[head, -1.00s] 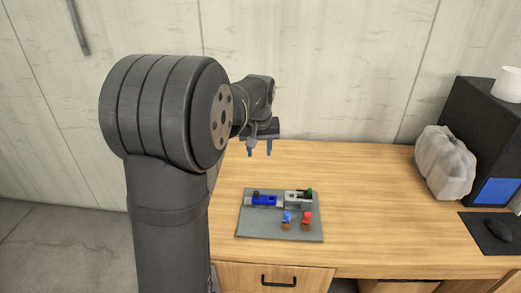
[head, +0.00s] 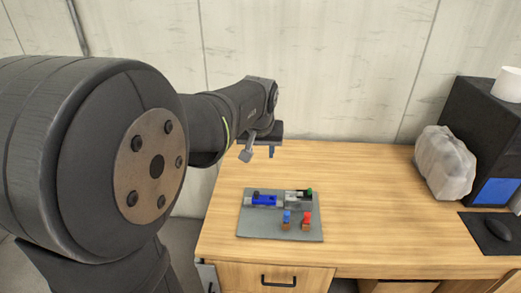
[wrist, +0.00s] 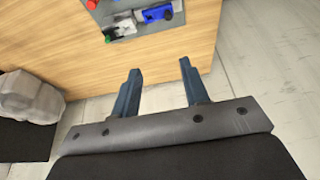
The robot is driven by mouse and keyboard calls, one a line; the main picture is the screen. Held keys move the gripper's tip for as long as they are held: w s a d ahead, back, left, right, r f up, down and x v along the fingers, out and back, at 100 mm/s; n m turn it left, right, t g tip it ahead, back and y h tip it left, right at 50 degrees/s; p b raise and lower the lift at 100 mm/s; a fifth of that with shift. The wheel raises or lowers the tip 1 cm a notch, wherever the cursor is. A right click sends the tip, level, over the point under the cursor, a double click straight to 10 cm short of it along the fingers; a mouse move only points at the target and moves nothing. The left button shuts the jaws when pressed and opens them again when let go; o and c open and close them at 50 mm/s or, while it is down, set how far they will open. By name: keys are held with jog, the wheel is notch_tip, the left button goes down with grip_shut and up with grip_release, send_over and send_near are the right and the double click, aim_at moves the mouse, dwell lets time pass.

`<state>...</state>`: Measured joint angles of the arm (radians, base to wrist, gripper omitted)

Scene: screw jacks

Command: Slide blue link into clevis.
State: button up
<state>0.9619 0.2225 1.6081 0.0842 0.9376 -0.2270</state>
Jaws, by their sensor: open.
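The blue link (head: 264,200) lies on a grey plate (head: 262,230) on the desk. The light grey clevis (head: 294,197) sits just right of it, with a green part at its right end. I cannot tell whether link and clevis touch. In the wrist view the blue link (wrist: 158,13) and the clevis (wrist: 122,25) show at the top edge. My gripper (wrist: 161,68) is open and empty, its two fingers spread, above and beyond the plate at the desk's back; in the head view my gripper (head: 258,152) is partly hidden by its own wrist.
A blue-topped peg (head: 286,218) and a red-topped peg (head: 307,218) stand on the front of the plate. A crumpled white bag (head: 444,163), a black box (head: 482,125) and a mouse (head: 497,229) are at the right. The desk between plate and bag is clear.

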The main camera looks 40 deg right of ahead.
dwell(0.4)
jog(key=w+d+f+n+g+y, duration=0.2)
jog(key=w+d+f, duration=0.4)
jog(key=w+f, duration=0.3)
jog(key=shift+w+d+f+n+g+y, duration=0.3)
jog(key=shift+w+f+g+y, duration=0.1)
jog(key=shift+y, duration=0.1)
dwell(0.4)
jog(key=shift+r, duration=0.1)
